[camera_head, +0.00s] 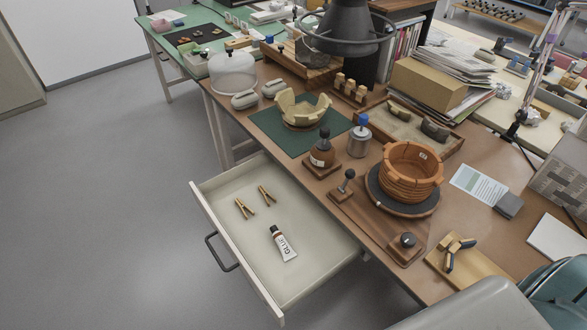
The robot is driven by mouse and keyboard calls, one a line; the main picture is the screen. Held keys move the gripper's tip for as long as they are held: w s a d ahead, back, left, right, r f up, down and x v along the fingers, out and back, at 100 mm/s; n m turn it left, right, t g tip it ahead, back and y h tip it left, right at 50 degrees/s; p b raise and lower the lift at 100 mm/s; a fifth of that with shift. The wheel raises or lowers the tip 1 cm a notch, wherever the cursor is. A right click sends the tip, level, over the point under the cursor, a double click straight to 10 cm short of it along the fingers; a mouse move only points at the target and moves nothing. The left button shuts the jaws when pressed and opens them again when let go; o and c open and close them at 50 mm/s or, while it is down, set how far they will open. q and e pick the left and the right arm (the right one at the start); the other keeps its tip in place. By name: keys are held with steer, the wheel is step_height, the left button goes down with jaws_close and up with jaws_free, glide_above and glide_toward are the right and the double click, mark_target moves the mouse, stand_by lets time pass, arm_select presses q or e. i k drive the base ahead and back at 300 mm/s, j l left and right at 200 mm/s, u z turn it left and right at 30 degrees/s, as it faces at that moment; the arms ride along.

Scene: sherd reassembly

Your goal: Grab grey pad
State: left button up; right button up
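A small dark grey block (508,205), which looks like the grey pad, lies flat on the brown table at the right. It is at the lower right corner of a printed sheet (479,188), to the right of the banded orange pot (410,174). Nothing covers it. Neither of my grippers shows in the head view.
The pot stands on a round dark turntable (378,200). A wooden board with a clamp-like tool (458,252) lies in front of the pad, and a white sheet (558,238) to its right. An open drawer (315,255) holds glue and clips.

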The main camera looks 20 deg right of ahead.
mark_target(509, 204)
steer(key=z, duration=2.25)
